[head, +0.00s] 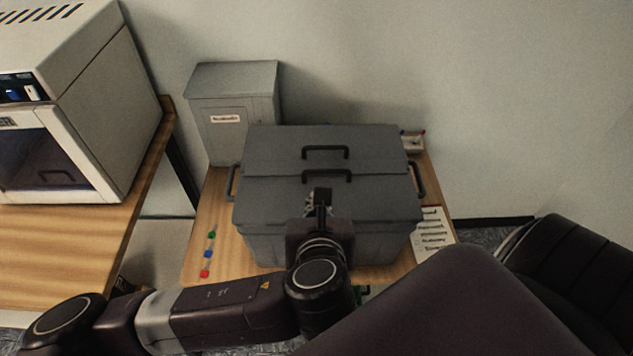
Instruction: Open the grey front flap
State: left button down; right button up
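A large grey box stands on the wooden table, with two panels on top. The grey front flap (268,199) is the nearer panel and lies down over the box, so it looks closed. It has a dark handle (345,178) near its far edge. The rear panel (285,145) has its own dark handle (326,149) and also lies flat. My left gripper (319,194) is over the middle of the front flap, just on the near side of its handle. Whether it touches the handle is unclear, and its finger opening is too small to judge. My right gripper is out of view.
A small grey cabinet (250,134) stands behind left on the table (203,230). Green, blue and red pieces (208,254) lie at the left edge. A printed card (432,233) lies at the right. A white machine (95,90) stands on another table. A dark chair (570,260) is at right.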

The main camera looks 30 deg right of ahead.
pick_arm(q)
jog(key=p, duration=0.2)
send_near(316, 177)
jog(key=x, duration=0.5)
jog(key=shift+d, duration=0.1)
jog(key=shift+f, duration=0.1)
